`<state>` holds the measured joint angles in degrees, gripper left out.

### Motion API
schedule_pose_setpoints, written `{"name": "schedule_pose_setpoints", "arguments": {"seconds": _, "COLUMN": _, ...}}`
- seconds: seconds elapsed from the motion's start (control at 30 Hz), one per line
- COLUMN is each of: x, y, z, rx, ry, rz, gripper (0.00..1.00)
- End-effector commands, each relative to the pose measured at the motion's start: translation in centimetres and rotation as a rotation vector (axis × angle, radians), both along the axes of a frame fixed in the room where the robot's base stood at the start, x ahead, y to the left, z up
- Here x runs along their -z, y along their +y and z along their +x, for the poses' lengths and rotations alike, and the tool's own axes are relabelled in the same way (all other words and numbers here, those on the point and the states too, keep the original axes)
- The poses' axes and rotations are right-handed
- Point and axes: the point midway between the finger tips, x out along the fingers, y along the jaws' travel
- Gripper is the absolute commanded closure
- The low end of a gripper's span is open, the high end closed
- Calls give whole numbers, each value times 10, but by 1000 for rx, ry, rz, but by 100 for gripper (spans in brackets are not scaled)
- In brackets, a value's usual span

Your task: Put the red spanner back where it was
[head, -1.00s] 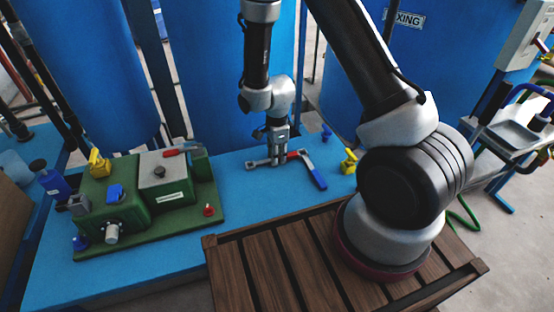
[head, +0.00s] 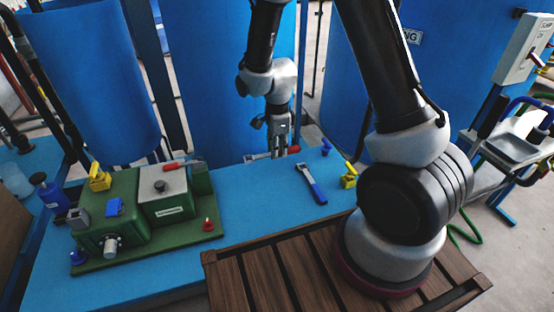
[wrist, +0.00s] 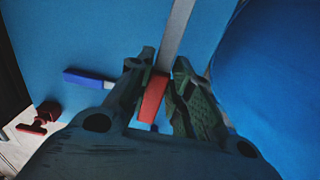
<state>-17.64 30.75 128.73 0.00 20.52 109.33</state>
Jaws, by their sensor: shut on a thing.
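My gripper (head: 279,147) points down near the far edge of the blue bench and is shut on the red spanner. The spanner's red handle (head: 292,149) shows just right of the fingers in the head view, and its grey shank (head: 257,157) sticks out to the left. In the wrist view the red handle (wrist: 152,97) lies between the two fingers (wrist: 160,70), with the grey shank (wrist: 177,30) running up past the fingertips. Whether the spanner is clear of the bench is hard to tell. A blue-handled spanner (head: 312,184) lies on the bench, apart from the gripper.
A green machine (head: 120,225) with a red-handled lever (head: 183,165) and a red knob (head: 208,225) stands at the left of the bench (head: 250,205). Yellow (head: 349,177) and blue (head: 326,147) valves stand at its right end. Large blue tanks (head: 225,80) rise behind.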

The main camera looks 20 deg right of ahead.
Motion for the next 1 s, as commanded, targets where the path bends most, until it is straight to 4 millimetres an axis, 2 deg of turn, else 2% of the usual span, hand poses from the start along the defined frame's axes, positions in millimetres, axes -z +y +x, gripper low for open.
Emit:
{"name": "schedule_pose_setpoints", "arguments": {"seconds": 0.07, "x": -5, "y": -9, "z": 1, "rx": 21, "ry": 4, "rz": -1, "gripper": 100}}
{"name": "schedule_pose_setpoints", "arguments": {"seconds": 0.2, "x": 1, "y": -42, "z": 9, "rx": 77, "ry": 16, "rz": -5, "gripper": 100}}
{"name": "schedule_pose_setpoints", "arguments": {"seconds": 0.33, "x": 8, "y": -65, "z": 22, "rx": -62, "ry": 13, "rz": -2, "gripper": 100}}
{"name": "schedule_pose_setpoints", "arguments": {"seconds": 0.6, "x": 8, "y": -69, "z": 34, "rx": -377, "ry": 0, "rz": 0, "gripper": 100}}
{"name": "schedule_pose_setpoints", "arguments": {"seconds": 0.77, "x": 15, "y": -68, "z": 34, "rx": -426, "ry": 1, "rz": 0, "gripper": 100}}
{"name": "schedule_pose_setpoints", "arguments": {"seconds": 1.0, "x": 42, "y": -68, "z": 34, "rx": -424, "ry": 3, "rz": 0, "gripper": 100}}
